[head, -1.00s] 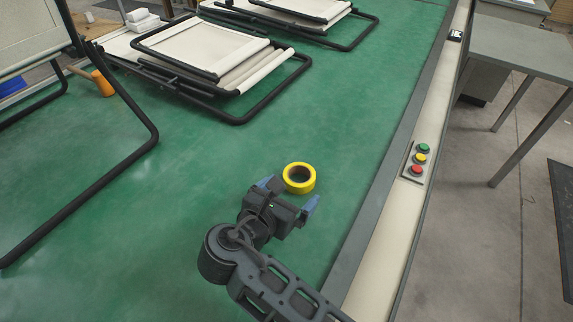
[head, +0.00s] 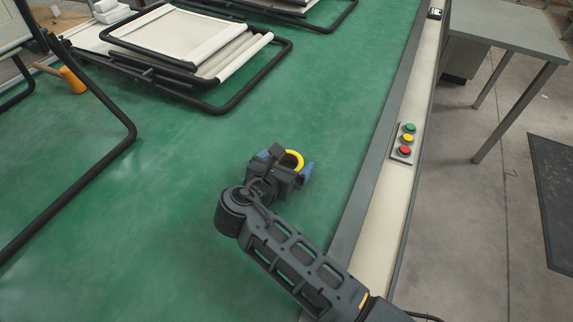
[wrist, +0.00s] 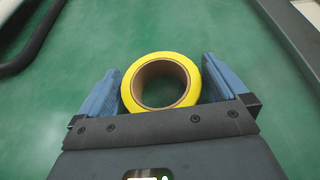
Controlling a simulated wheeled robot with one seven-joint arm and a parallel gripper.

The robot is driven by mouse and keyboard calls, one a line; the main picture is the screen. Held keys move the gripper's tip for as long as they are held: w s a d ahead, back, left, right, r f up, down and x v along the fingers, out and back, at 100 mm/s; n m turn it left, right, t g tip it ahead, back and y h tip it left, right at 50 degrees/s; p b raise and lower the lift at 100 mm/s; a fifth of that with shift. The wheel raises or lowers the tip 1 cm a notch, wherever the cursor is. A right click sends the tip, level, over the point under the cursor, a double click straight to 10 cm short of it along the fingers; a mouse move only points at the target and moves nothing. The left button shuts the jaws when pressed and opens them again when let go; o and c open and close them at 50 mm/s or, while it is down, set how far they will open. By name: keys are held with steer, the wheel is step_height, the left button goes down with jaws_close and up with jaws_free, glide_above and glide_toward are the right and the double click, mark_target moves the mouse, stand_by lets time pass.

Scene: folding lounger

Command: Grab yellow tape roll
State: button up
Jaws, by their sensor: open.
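The yellow tape roll (head: 294,158) lies flat on the green table surface (head: 200,190). In the head view my gripper hides much of it. In the wrist view the two blue fingers of my gripper (wrist: 160,85) stand on either side of the roll. The left finger looks very close to it; I cannot tell whether it touches.
Folded loungers (head: 178,40) with black frames lie at the back. A panel with green, yellow and red buttons (head: 405,141) sits on the right edge. The green surface around the roll is clear.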

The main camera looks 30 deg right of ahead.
steer(key=shift+c, duration=0.5)
steer(key=c, duration=0.7)
